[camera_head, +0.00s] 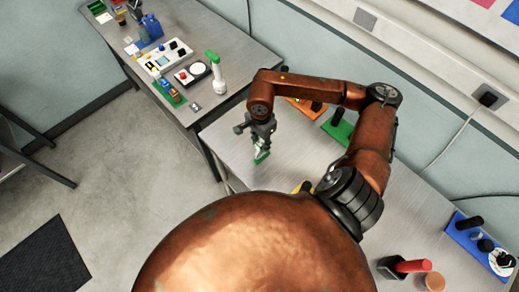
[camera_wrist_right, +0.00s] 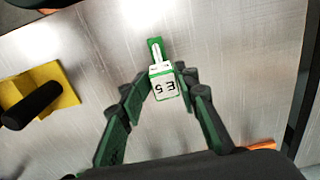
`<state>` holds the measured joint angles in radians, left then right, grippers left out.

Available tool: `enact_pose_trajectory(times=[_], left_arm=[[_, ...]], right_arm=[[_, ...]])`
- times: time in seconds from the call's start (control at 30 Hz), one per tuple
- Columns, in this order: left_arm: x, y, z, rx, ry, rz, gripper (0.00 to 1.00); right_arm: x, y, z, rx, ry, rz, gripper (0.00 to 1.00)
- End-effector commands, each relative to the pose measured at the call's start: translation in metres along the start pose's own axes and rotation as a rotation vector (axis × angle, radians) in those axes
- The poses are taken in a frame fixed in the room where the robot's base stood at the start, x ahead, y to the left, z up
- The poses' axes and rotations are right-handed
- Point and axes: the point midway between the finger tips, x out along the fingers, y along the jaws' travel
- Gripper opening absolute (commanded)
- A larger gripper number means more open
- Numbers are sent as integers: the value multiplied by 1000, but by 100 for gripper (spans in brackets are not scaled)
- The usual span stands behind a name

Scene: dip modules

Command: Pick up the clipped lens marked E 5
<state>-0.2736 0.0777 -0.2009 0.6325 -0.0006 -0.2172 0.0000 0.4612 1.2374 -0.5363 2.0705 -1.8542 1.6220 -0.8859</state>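The clipped lens marked E 5 (camera_wrist_right: 165,84) shows in the right wrist view as a white label edged in green, with its marking upside down. A white and green part extends beyond the label. My right gripper (camera_wrist_right: 164,73) has one fingertip on each side of the label, with no clear gap, so it looks shut on it. In the head view my right gripper (camera_head: 261,138) points down over the near bench, with the green and white lens (camera_head: 261,155) at its tips. I cannot tell whether the lens touches the bench. My left gripper is not in view.
A yellow block with a black post (camera_wrist_right: 38,98) stands left in the wrist view. Orange (camera_head: 305,107) and green (camera_head: 337,127) holders stand behind my right arm. A red-handled item (camera_head: 410,266) and a blue rack (camera_head: 480,243) are at right. Bare bench surrounds the gripper.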

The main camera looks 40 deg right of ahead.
Motion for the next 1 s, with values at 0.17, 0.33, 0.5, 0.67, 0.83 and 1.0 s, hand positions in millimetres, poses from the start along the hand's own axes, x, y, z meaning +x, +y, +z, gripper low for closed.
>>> enact_pose_trajectory(times=[0.17,0.33,0.5,0.67,0.83,1.0], left_arm=[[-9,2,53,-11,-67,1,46],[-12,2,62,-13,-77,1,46],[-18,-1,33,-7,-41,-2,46],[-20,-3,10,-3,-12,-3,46],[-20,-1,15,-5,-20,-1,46],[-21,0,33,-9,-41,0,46]], right_arm=[[25,4,-4,12,1,1,28],[35,4,-5,13,1,1,28],[57,4,-4,13,-1,4,28],[78,2,-4,11,1,0,28],[84,1,-4,8,3,-1,28],[84,1,-4,8,3,-1,25]])
